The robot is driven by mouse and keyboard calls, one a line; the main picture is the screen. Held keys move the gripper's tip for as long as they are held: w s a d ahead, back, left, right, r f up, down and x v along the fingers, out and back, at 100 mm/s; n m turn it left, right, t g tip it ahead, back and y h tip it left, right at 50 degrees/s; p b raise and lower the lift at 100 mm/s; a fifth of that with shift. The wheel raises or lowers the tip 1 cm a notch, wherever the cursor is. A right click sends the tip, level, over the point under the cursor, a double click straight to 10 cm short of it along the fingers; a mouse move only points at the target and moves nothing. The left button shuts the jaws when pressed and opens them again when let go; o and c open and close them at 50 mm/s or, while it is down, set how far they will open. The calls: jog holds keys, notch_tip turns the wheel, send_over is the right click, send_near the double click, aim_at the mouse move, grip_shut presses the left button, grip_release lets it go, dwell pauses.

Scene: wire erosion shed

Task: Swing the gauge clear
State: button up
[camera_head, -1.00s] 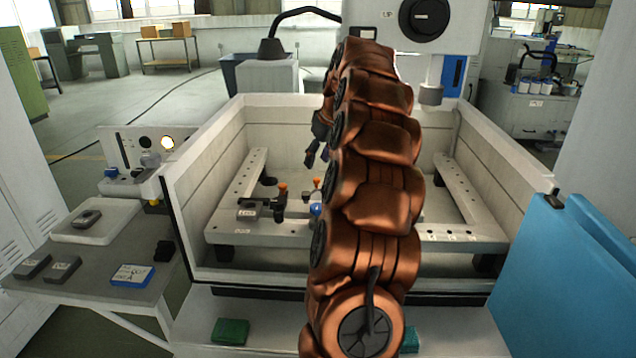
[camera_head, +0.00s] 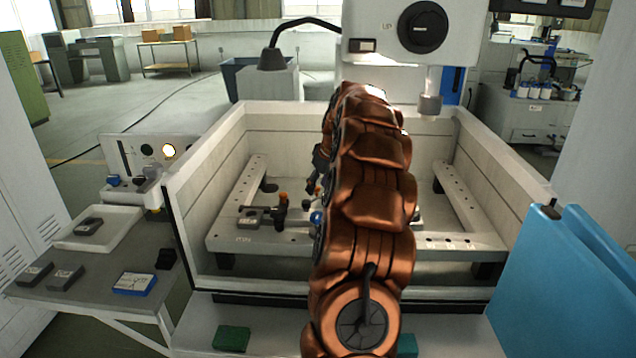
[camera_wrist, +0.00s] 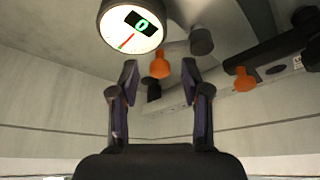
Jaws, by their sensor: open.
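My gripper (camera_wrist: 159,70) is open and empty. In the head view my gripper (camera_head: 319,170) is a dark shape inside the tank, partly hidden by my copper-coloured arm.
A pale walled tank (camera_head: 205,165) surrounds the work area. Inside, a clamp with an orange knob (camera_head: 283,197) and a blue ball (camera_head: 316,218) stand close to my arm. A machine head (camera_head: 430,103) hangs over the right side. A side table (camera_head: 100,285) holds several small blocks.

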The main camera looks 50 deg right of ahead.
jog(key=shift+c, duration=0.2)
grip_shut()
dwell(0.5)
